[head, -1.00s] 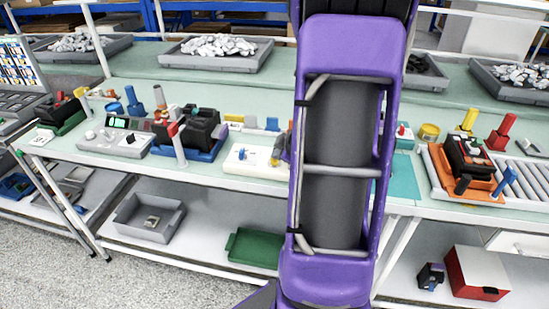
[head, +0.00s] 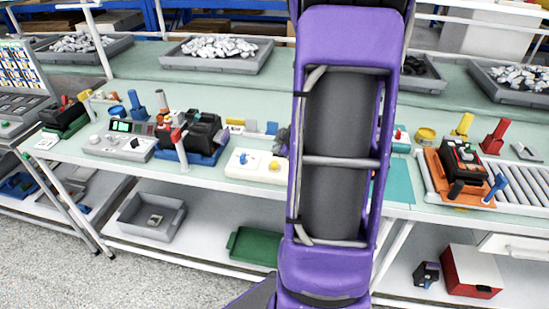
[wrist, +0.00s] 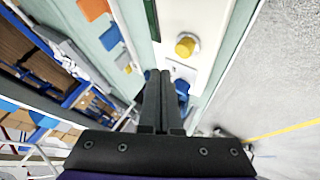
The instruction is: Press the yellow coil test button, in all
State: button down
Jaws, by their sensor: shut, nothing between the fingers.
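The yellow button (head: 274,166) sits on the right part of a white box (head: 258,171) at the front of the bench. A blue knob (head: 245,159) is on the same box, to its left. In the wrist view the yellow button (wrist: 186,45) shows as a round cap on a pale ring, ahead and slightly right of the fingertips. The blue knob (wrist: 182,88) is beside the fingers, partly hidden. My gripper (wrist: 158,73) is shut and empty, with its fingers together. In the head view its dark end (head: 282,141) shows just behind the yellow button, mostly hidden by my arm.
A black device in a blue tray (head: 203,153) with a red-tipped lever (head: 178,140) stands left of the box. A grey control unit (head: 118,143) is further left. At right, an orange tray (head: 442,181) stands on a roller conveyor (head: 520,180).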

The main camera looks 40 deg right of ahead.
jog(key=shift+r, duration=1.4)
